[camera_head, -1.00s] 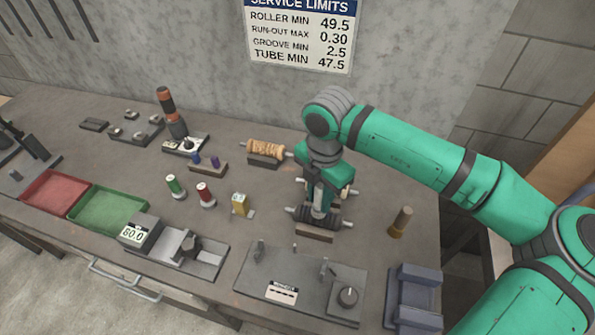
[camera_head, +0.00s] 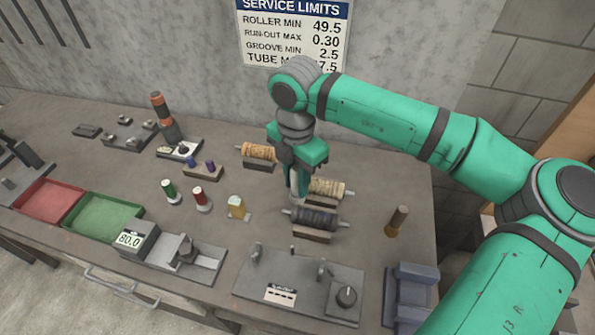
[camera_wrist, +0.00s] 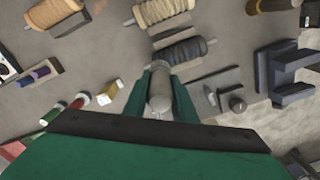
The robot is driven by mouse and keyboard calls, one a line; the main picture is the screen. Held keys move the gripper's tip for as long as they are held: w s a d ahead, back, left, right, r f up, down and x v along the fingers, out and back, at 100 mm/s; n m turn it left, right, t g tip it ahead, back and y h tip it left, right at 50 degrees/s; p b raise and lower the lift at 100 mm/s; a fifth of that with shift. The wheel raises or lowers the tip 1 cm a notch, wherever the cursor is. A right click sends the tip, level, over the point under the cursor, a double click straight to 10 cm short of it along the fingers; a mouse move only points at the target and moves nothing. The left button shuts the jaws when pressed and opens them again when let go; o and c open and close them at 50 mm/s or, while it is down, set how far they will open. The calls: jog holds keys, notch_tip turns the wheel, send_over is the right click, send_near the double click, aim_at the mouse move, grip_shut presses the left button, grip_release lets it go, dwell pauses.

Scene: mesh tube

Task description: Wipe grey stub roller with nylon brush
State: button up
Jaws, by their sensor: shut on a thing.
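The dark grey roller (camera_head: 318,219), with short metal shaft ends, lies on a low block on the bench. It also shows in the wrist view (camera_wrist: 186,51). My gripper (camera_head: 296,192) points down at the roller's left end and is shut on the brush (camera_wrist: 160,92), whose grey handle sits between the green fingers. The brush's pale bristle end is at the roller's left shaft end in the wrist view. I cannot tell whether it touches. Most of the brush is hidden in the head view.
Behind stand two tan rollers, one near (camera_head: 330,188) and one farther left (camera_head: 258,152). A fixture plate with a knob (camera_head: 346,296) lies in front. A brown upright cylinder (camera_head: 397,220) and a blue-grey cradle (camera_head: 411,290) are right. Small coloured spools (camera_head: 202,199) stand left.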

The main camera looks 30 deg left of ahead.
aim_at(296, 169)
jog(key=shift+s+r, duration=0.15)
jog(key=shift+r, duration=1.45)
